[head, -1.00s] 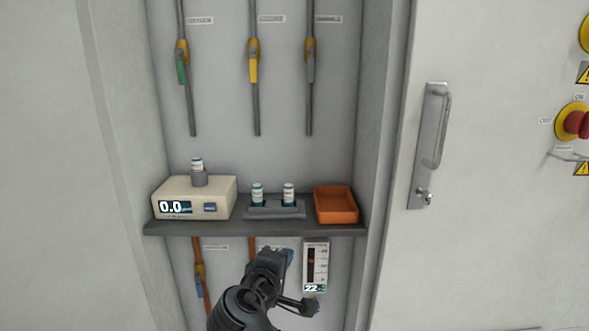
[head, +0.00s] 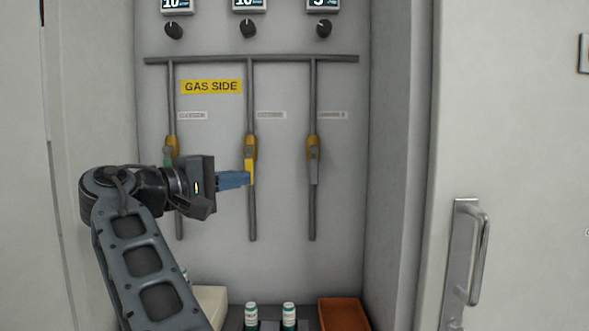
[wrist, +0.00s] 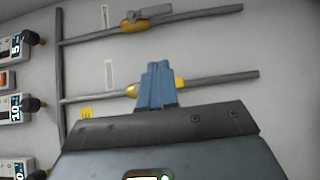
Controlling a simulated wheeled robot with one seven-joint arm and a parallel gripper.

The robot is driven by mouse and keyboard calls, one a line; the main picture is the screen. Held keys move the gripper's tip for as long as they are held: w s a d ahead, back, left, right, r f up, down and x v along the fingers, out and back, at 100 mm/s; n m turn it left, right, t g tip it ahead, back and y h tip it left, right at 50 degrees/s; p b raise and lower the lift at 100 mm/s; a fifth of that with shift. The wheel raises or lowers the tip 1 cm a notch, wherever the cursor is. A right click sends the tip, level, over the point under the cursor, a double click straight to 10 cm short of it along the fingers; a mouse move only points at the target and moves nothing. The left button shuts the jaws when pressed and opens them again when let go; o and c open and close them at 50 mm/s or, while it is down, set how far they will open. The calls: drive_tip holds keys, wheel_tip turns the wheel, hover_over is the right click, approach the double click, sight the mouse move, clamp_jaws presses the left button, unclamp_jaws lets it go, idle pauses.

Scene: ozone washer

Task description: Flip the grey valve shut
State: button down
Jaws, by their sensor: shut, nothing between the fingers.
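The grey valve is the rightmost of three on the gas panel. Its grey handle (head: 315,171) hangs down in line with its vertical pipe, below an amber body (head: 313,147). In the wrist view the grey handle (wrist: 150,13) lies along the upper pipe, on an amber body (wrist: 135,26). My gripper (head: 248,179) is shut and empty, with blue fingers pointing right. In the head view its tips overlap the yellow valve handle (head: 249,171), left of the grey one; I cannot tell if they touch. In the wrist view the fingers (wrist: 157,68) cover part of the middle pipe's valve.
The green-handled valve (head: 168,157) is partly hidden behind my gripper. Knobs (head: 248,29) and displays sit above the pipes. A cabinet wall edge stands right of the grey valve; the space between is clear.

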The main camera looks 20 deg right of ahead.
idle(0.3)
drive_tip(key=p, duration=0.3)
approach(314, 165)
drive_tip(key=w+d+f, duration=0.1)
drive_tip(key=w+d, duration=0.2)
drive_tip(key=w, duration=0.2)
drive_tip(key=shift+s+d+f, duration=0.1)
drive_tip(key=shift+s+d, duration=0.05)
drive_tip(key=shift+d, duration=0.3)
drive_tip(key=shift+s+d+f, duration=0.1)
drive_tip(key=shift+d, duration=0.35)
